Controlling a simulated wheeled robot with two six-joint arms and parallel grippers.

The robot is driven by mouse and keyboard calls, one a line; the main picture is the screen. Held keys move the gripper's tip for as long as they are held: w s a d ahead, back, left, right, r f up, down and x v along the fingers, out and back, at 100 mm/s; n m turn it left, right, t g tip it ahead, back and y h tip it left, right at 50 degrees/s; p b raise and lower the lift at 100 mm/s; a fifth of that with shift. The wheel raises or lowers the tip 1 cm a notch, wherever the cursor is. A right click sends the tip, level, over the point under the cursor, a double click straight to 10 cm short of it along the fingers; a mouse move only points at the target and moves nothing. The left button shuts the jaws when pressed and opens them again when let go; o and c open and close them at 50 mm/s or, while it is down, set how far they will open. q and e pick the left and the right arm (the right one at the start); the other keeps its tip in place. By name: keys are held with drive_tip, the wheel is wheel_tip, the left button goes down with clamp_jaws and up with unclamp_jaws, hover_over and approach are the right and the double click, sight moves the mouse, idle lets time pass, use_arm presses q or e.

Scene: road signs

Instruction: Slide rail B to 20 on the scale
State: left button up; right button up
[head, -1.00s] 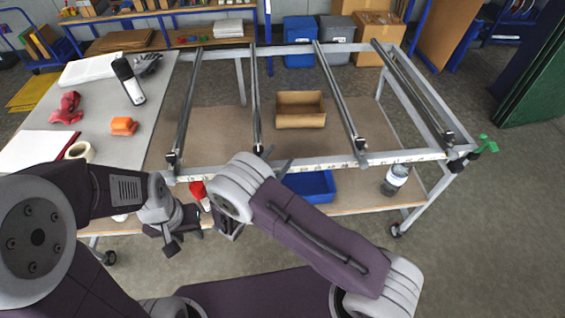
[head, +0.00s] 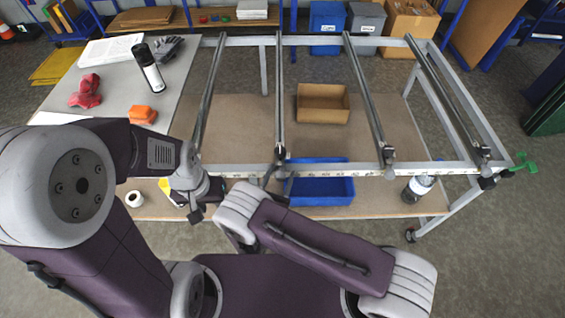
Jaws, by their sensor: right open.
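Several dark rails run front to back across a grey metal frame. No letters can be read on them, so which one is rail B cannot be told from labels; the second from the left (head: 279,95) ends in a dark clamp near the front bar. The pale scale strip (head: 340,170) runs along the front bar; its numbers are too small to read. My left gripper (head: 196,213) hangs in front of the frame at the left, its jaws unclear. My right gripper (head: 266,180) is open, mostly hidden behind its arm, close to the front bar below the second rail.
A blue bin (head: 320,190) and a cardboard box (head: 322,103) sit on the lower shelf, with a bottle (head: 417,188) at the right. A grey worktop (head: 115,92) at the left holds a spray can (head: 148,68) and an orange block (head: 142,114). A green clamp (head: 525,163) juts out right.

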drive_tip(key=shift+w, duration=0.2)
drive_tip(key=shift+s, duration=0.25)
drive_tip(key=shift+s+r, duration=0.25)
drive_tip(key=shift+s, duration=0.1)
drive_tip(key=shift+c, duration=1.3)
drive_tip(key=shift+s, duration=0.15)
drive_tip(key=c, duration=0.5)
use_arm(q)
drive_tip(key=shift+s+a+r, duration=0.1)
drive_tip(key=shift+s+r, duration=0.1)
drive_tip(key=shift+s, duration=0.4)
use_arm(e)
clamp_jaws()
